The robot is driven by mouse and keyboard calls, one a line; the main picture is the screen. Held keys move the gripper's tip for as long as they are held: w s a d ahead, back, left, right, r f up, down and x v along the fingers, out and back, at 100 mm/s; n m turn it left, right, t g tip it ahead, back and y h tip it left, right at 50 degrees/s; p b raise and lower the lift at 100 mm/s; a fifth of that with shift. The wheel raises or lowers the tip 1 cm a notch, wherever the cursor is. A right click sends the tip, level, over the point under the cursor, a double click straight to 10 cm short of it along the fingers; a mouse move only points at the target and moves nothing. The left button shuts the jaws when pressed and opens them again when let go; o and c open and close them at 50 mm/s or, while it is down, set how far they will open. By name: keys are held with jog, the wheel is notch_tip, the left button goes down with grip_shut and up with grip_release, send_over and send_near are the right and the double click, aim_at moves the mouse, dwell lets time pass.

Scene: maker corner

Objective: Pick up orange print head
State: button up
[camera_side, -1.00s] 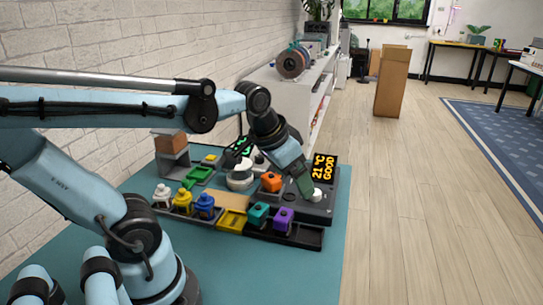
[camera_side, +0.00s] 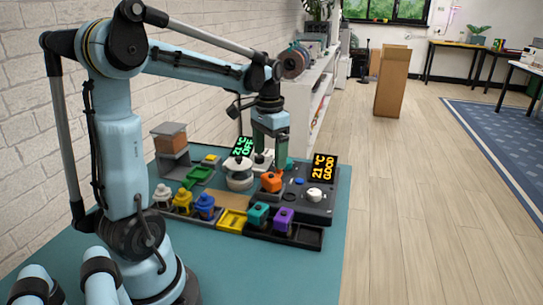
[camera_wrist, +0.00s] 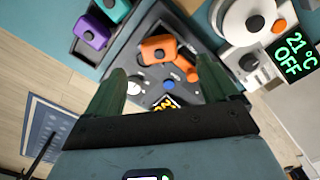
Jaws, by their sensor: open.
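The orange print head (camera_side: 271,182) sits on the dark machine base, left of the white knob. In the wrist view the orange print head (camera_wrist: 158,48) shows beyond the fingertips, with a dark round top. My gripper (camera_side: 270,158) points down behind and above it in the side view, apart from it. In the wrist view my gripper (camera_wrist: 162,82) has its two green fingers wide apart with nothing between them. A second orange piece (camera_wrist: 186,78) shows near the right finger; I cannot tell what it is.
Teal (camera_side: 259,213) and purple (camera_side: 283,218) heads sit in a dark tray in front. White, yellow and blue heads (camera_side: 205,205) stand at left. A white round device (camera_side: 238,176) is close at left.

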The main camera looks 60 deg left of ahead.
aim_at(271, 175)
jog(key=shift+w+f, duration=0.2)
jog(key=shift+f, duration=3.85)
jog(key=c, duration=1.2)
jog(key=shift+r, duration=0.15)
